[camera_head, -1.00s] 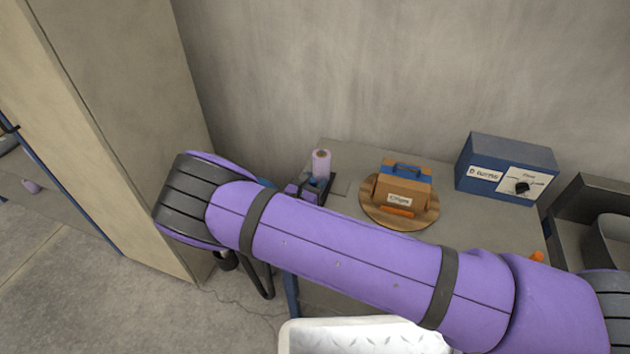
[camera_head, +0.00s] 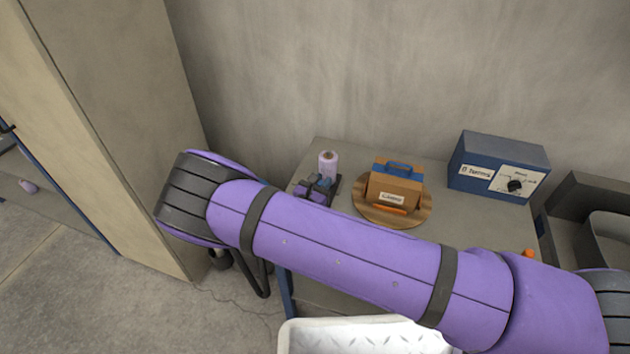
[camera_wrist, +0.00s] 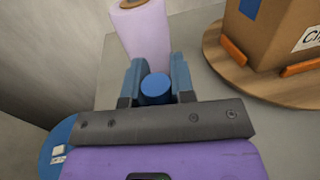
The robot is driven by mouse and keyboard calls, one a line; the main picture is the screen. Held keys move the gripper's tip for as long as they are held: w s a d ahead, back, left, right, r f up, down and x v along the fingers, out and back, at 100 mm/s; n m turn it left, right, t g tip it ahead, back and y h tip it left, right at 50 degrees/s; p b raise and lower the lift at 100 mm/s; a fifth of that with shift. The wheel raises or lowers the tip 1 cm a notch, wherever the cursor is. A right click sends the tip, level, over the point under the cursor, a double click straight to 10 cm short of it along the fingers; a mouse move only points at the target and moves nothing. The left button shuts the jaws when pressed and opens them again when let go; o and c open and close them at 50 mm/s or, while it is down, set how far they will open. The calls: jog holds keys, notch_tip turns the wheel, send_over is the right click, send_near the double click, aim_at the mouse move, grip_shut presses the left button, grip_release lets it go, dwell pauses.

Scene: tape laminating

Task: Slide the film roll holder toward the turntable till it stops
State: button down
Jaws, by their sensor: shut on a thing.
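The film roll (camera_head: 328,163) stands upright on its dark holder (camera_head: 334,184) at the left end of the table, and shows pale purple in the wrist view (camera_wrist: 146,38). My gripper (camera_head: 321,184) is at the holder, partly hidden behind my arm in the head view. In the wrist view its two fingers (camera_wrist: 155,82) are shut on a round blue knob (camera_wrist: 155,89) in front of the roll. The round wooden turntable (camera_head: 427,207) is to the right of the roll, apart from it, with a cardboard box (camera_head: 393,189) on it. Most of the holder's base is hidden.
A blue control box (camera_head: 498,166) with a black dial stands at the table's back right. An orange object (camera_head: 528,254) is at the right edge. Bare table (camera_head: 352,163) shows between roll and turntable. A wall is behind.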

jog(key=d, duration=0.1)
jog(key=s+d, duration=0.1)
jog(key=d, duration=0.2)
jog(key=shift+s, duration=0.25)
jog(key=shift+d, duration=0.1)
jog(key=c, duration=1)
grip_release()
jog(key=shift+s+a, duration=0.25)
jog(key=shift+s, duration=0.1)
jog(key=v, duration=1)
jog(key=shift+f, duration=0.1)
